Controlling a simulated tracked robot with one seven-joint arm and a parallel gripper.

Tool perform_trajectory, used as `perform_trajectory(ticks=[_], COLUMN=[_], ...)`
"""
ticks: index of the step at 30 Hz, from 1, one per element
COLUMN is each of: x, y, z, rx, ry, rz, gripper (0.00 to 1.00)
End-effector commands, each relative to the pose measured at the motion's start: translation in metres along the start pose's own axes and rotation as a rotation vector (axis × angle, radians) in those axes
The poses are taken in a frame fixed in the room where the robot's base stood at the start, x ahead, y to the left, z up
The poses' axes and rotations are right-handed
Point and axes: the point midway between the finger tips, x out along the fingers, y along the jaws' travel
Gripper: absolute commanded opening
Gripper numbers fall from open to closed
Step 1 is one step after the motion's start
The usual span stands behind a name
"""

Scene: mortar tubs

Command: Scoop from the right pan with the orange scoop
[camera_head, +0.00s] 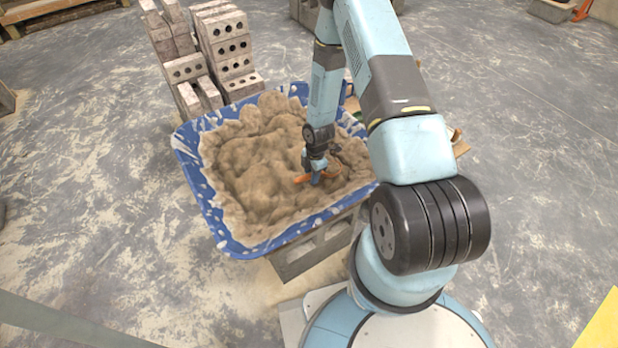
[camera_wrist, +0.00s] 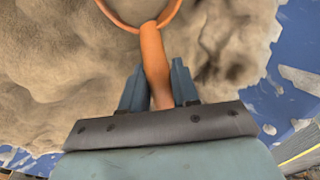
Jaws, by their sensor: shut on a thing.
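The blue pan (camera_head: 191,160) is heaped with lumpy tan mortar (camera_head: 255,165) and stands in front of me, to the left of my arm. My gripper (camera_head: 317,177) points down over the right part of the mortar. In the wrist view my gripper (camera_wrist: 158,85) is shut on the handle of the orange scoop (camera_wrist: 154,52). The scoop's curved orange rim shows at the top of that view, over mortar. In the head view the scoop (camera_head: 302,179) is small and low at the mortar surface. I cannot tell whether its bowl is sunk in or holds mortar.
The pan rests on grey blocks (camera_head: 310,248). Stacked perforated bricks (camera_head: 228,45) stand just behind it. A small tub (camera_head: 551,10) with something orange beside it lies far off at the top right. The stained concrete floor is clear at left and right.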

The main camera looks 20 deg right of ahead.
Motion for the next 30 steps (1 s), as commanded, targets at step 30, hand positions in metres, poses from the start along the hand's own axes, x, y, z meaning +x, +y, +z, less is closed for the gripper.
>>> perform_trajectory(ticks=[30], x=[-0.056], y=[0.001], z=[-0.009], rx=[-0.002], ry=[-0.149], rz=[0.002], gripper=[0.0])
